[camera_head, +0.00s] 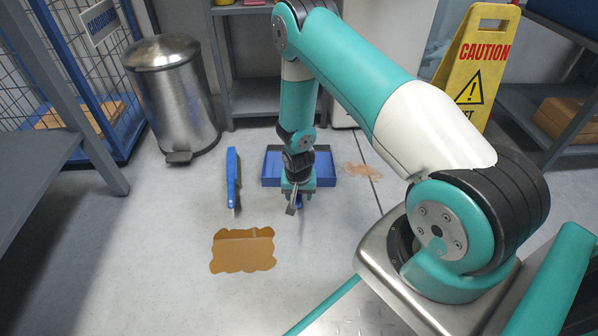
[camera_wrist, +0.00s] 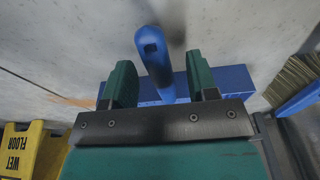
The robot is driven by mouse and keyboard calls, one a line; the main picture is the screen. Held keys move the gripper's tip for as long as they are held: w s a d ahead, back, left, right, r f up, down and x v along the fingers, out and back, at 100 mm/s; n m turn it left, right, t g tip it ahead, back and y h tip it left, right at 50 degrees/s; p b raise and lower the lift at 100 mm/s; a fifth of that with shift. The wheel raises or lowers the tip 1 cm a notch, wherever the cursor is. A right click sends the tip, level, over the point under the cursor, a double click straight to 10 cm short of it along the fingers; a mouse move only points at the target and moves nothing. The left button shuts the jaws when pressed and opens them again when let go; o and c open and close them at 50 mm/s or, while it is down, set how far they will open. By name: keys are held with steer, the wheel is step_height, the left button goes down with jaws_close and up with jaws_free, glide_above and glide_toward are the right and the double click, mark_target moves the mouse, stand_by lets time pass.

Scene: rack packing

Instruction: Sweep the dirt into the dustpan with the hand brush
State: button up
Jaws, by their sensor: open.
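The blue dustpan (camera_head: 270,168) lies on the floor behind my gripper (camera_head: 294,203). In the wrist view, its blue handle (camera_wrist: 155,62) rises between the two green fingers of my gripper (camera_wrist: 161,75), which are open with visible gaps on both sides. The blue hand brush (camera_head: 232,178) lies on the floor left of the dustpan; its bristles (camera_wrist: 292,82) show at the right of the wrist view. A large brown dirt patch (camera_head: 242,250) is on the floor in front of the brush and dustpan. A smaller, fainter brown patch (camera_head: 362,171) is right of the dustpan.
A steel pedal bin (camera_head: 178,95) stands at the back left, beside a blue wire cage (camera_head: 88,70). A yellow caution sign (camera_head: 474,62) stands at the back right, near a grey shelf (camera_head: 540,110). The floor around the large dirt patch is clear.

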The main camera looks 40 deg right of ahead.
jaws_close()
step_height(320, 180, up, 12)
steer(key=p, duration=1.1)
